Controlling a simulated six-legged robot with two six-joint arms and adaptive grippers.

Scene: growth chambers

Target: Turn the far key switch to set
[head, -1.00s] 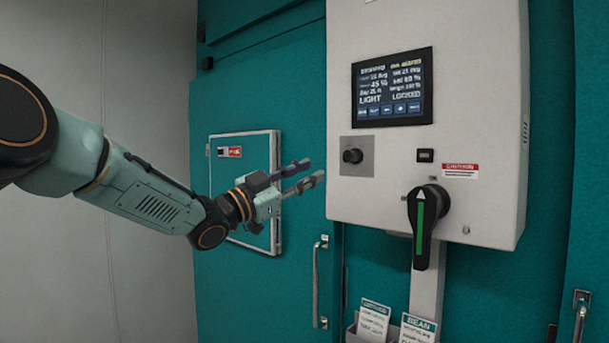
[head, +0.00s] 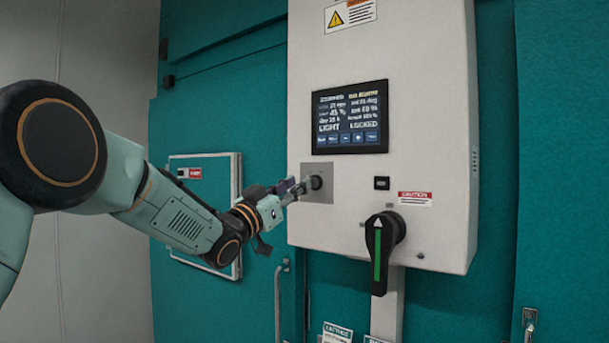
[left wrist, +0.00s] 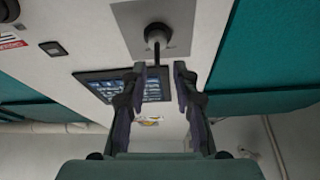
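The key switch (head: 317,183) is a small black knob on a square grey plate (head: 321,196), at the lower left of the white control box. In the left wrist view, the key switch (left wrist: 157,34) lies just ahead of the fingertips, and its stem points toward the gap between them. My left gripper (head: 299,188) is at the plate, with its fingertips close to the knob. In the left wrist view, my left gripper (left wrist: 160,69) is open, its two fingers apart. I cannot tell whether they touch the knob. My right gripper is in neither view.
The white control box (head: 440,150) carries a dark screen (head: 350,117) showing "LIGHT" and "LOCKED". A black rotary handle (head: 380,250) with a green stripe sticks out below right. A hatch (head: 238,200) and a door handle (head: 279,300) are on the teal wall.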

